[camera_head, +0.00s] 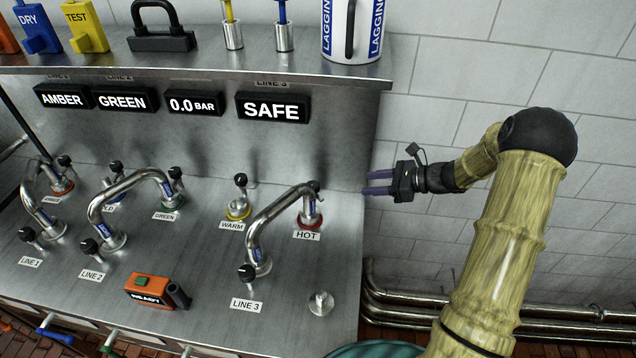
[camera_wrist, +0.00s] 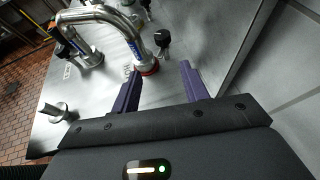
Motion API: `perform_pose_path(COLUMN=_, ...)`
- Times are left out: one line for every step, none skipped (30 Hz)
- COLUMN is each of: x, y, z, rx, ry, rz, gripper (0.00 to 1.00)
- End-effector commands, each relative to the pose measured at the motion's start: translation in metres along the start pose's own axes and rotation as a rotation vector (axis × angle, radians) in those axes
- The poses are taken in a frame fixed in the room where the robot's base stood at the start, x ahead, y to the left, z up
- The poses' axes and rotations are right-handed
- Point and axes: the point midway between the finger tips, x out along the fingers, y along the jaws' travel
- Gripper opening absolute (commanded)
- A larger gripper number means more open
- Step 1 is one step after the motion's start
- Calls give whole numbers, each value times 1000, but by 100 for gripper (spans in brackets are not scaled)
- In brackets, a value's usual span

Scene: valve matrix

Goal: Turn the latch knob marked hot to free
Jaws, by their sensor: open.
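The HOT label (camera_head: 307,236) lies on the steel bench top in front of a port with a red collar (camera_head: 309,223). The end of a bent chrome pipe (camera_head: 272,218) stands in this port. A black-capped knob (camera_head: 315,185) shows just behind the pipe end, its stem mostly hidden in the head view. In the wrist view the black knob (camera_wrist: 162,39) stands beside the red collar (camera_wrist: 147,68). My gripper (camera_head: 366,183) is open and empty, right of the knob and apart from it. In the wrist view the fingers (camera_wrist: 160,72) point toward the knob and collar.
A LINE 3 knob (camera_head: 246,273) and a short metal post (camera_head: 321,303) stand nearer the front. A steel shelf (camera_head: 200,58) with a SAFE display (camera_head: 273,107) overhangs the back.

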Motion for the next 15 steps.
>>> perform_pose_path(x=-1, y=-4, z=0, rx=14, ry=-17, rz=-11, gripper=45)
perform_pose_path(x=-2, y=-5, z=0, rx=18, ry=-21, rz=-14, gripper=45)
perform_pose_path(x=-2, y=-6, z=0, rx=19, ry=-22, rz=-15, gripper=45)
perform_pose_path(x=-2, y=-6, z=0, rx=20, ry=-22, rz=-16, gripper=45)
perform_pose_path(x=-2, y=-5, z=0, rx=19, ry=-21, rz=-16, gripper=45)
perform_pose_path(x=-2, y=-5, z=0, rx=19, ry=-20, rz=-15, gripper=45)
perform_pose_path(x=-2, y=-5, z=0, rx=18, ry=-20, rz=-15, gripper=45)
perform_pose_path(x=-2, y=-5, z=0, rx=18, ry=-20, rz=-15, gripper=45)
perform_pose_path(x=-2, y=-5, z=0, rx=18, ry=-19, rz=-15, gripper=45)
perform_pose_path(x=-2, y=-5, z=0, rx=18, ry=-19, rz=-15, gripper=45)
perform_pose_path(x=-1, y=-5, z=0, rx=17, ry=-19, rz=-14, gripper=45)
perform_pose_path(x=0, y=-5, z=0, rx=17, ry=-19, rz=-13, gripper=45)
perform_pose_path(x=2, y=-4, z=0, rx=17, ry=-19, rz=-13, gripper=45)
perform_pose_path(x=4, y=-4, z=1, rx=17, ry=-19, rz=-11, gripper=45)
perform_pose_path(x=7, y=-4, z=1, rx=16, ry=-19, rz=-11, gripper=45)
